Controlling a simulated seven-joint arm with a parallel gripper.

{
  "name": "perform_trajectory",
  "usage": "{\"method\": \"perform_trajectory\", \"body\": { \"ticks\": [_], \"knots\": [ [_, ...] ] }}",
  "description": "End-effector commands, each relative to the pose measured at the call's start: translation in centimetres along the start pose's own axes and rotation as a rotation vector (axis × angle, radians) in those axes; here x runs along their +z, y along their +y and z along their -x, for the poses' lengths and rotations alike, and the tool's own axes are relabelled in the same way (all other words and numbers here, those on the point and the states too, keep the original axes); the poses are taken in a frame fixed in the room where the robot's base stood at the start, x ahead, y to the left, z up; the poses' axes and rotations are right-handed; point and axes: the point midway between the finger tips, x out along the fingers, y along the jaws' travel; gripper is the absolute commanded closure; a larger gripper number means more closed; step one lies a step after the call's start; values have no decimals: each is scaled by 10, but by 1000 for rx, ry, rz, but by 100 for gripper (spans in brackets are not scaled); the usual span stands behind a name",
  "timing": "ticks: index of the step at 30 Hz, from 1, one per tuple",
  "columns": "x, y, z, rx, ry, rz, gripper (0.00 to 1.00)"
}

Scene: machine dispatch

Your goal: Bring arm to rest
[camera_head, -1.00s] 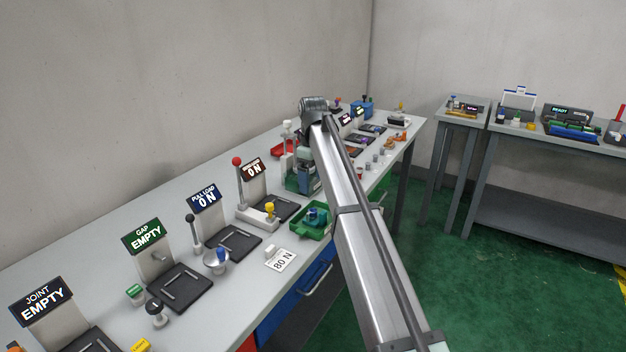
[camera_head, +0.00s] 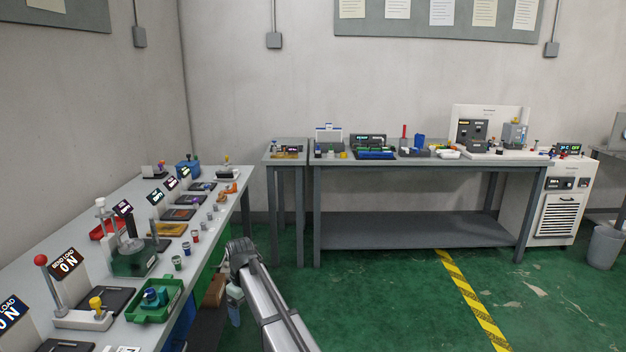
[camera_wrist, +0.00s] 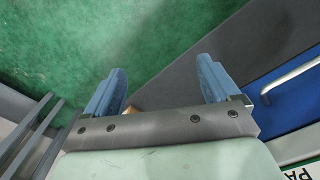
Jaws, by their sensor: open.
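My arm reaches up from the bottom of the head view, and its wrist end hangs beside the front edge of the left bench (camera_head: 175,262). My gripper (camera_wrist: 160,88) shows in the wrist view with two blue fingers spread apart and nothing between them. It points down past the bench front, over a dark grey surface and the green floor (camera_wrist: 70,50). In the head view the gripper is mostly hidden behind my own arm, with only a light blue part showing below the wrist.
The left bench carries test stations, a green tray (camera_head: 152,308) and several small parts. A blue drawer front with a handle (camera_wrist: 290,78) is close at the right in the wrist view. A far bench (camera_head: 420,170) stands at the back wall. Green floor between is clear, with yellow-black tape (camera_head: 470,300).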

Motion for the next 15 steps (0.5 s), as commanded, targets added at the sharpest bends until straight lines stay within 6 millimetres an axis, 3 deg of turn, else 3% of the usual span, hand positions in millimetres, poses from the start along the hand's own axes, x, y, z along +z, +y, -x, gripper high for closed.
{"method": "perform_trajectory", "body": {
  "ticks": [1,6,15],
  "knots": [
    [33,10,-21,-2,-3,-60,11],
    [117,39,-77,-2,-3,-258,11],
    [274,56,-159,0,-1,-626,11]
  ]
}}
